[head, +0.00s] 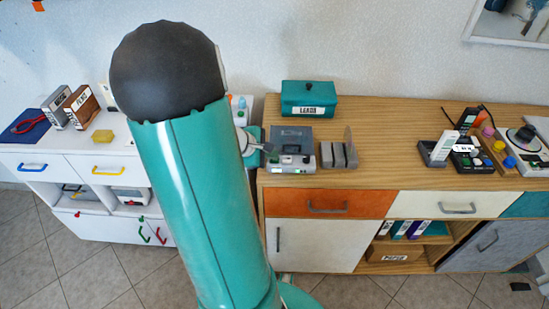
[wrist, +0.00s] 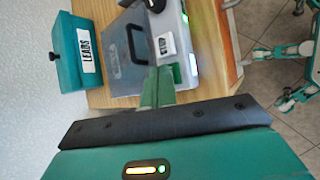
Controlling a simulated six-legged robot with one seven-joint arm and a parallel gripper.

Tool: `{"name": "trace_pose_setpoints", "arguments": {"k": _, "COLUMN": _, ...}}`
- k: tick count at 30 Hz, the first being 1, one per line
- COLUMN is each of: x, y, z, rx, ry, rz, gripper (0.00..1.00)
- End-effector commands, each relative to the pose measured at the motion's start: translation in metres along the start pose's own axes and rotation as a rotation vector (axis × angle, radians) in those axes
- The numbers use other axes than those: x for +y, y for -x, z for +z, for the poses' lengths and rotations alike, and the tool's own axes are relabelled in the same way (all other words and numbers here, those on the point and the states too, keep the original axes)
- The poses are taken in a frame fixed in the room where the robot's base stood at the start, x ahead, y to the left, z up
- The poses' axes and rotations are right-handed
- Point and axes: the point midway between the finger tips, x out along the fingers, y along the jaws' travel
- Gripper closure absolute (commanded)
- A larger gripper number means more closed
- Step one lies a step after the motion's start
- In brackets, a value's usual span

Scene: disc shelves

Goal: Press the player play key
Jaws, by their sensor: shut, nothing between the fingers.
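The player (head: 291,142) is a grey box with a dark lid, near the left end of the wooden cabinet top. A row of small keys, with white and green among them, runs along its front edge. In the wrist view the player (wrist: 125,52) lies under my fingers, with a white marked key (wrist: 165,43) and green spots on its edge. I cannot tell which is the play key. My gripper (head: 267,148) is shut and empty at the player's left side. In the wrist view my gripper (wrist: 153,28) reaches over the player; contact is unclear.
A teal LEADS box (head: 309,99) stands behind the player. A grey slotted rack (head: 338,155) stands close to its right. The middle of the wooden top (head: 385,140) is clear. A white cabinet (head: 70,158) stands at left; my arm hides part of it.

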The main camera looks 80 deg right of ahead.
Motion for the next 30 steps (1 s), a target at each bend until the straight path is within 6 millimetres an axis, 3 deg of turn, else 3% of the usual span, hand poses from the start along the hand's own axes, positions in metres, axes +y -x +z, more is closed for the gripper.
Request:
{"name": "trace_pose_setpoints", "arguments": {"k": 20, "x": 0.009, "y": 0.012, "z": 0.009, "rx": 0.000, "ry": -0.001, "rz": 0.001, "gripper": 1.00}}
{"name": "trace_pose_setpoints", "arguments": {"k": 30, "x": 0.023, "y": 0.032, "z": 0.023, "rx": 0.001, "ry": -0.003, "rz": 0.002, "gripper": 1.00}}
